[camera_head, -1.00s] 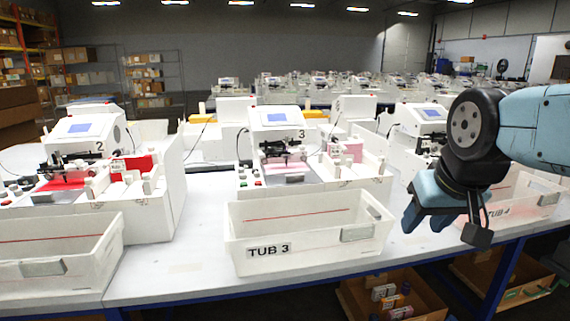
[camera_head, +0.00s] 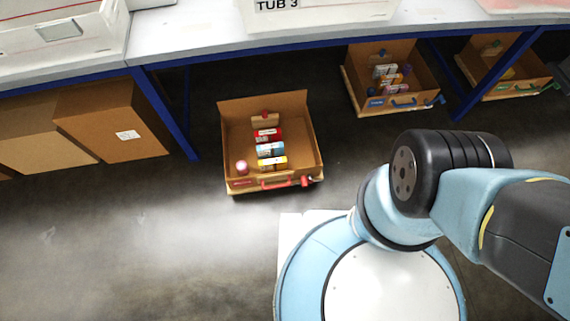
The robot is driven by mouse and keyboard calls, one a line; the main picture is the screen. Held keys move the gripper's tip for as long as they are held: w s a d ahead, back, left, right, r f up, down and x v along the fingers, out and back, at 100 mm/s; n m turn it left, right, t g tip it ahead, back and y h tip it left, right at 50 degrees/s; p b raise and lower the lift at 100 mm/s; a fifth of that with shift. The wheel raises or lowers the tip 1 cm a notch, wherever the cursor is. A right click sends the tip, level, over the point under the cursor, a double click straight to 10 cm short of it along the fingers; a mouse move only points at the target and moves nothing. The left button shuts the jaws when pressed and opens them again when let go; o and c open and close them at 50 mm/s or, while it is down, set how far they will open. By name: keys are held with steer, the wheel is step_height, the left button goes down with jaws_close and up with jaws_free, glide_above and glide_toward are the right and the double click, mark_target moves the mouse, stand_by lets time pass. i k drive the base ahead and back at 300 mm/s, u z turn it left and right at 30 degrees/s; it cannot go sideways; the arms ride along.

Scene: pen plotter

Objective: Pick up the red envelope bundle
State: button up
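An open cardboard box (camera_head: 232,135) stands on the floor in front of the table's blue frame. My gripper is not in view. Only links of my arm show at the right, apart from the box.
The white table (camera_head: 190,32) crosses the top, carrying TUB 3 (camera_head: 330,12). Another open box (camera_head: 362,70) with small items stands under it, with one more at far right. Brown cartons (camera_head: 110,122) stand at left. Floor at lower left is clear.

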mark_target(267, 137)
steer(key=u, duration=0.1)
steer(key=k, duration=0.25)
steer(key=u, duration=0.25)
steer(key=i, duration=0.4)
steer(key=u, duration=0.55)
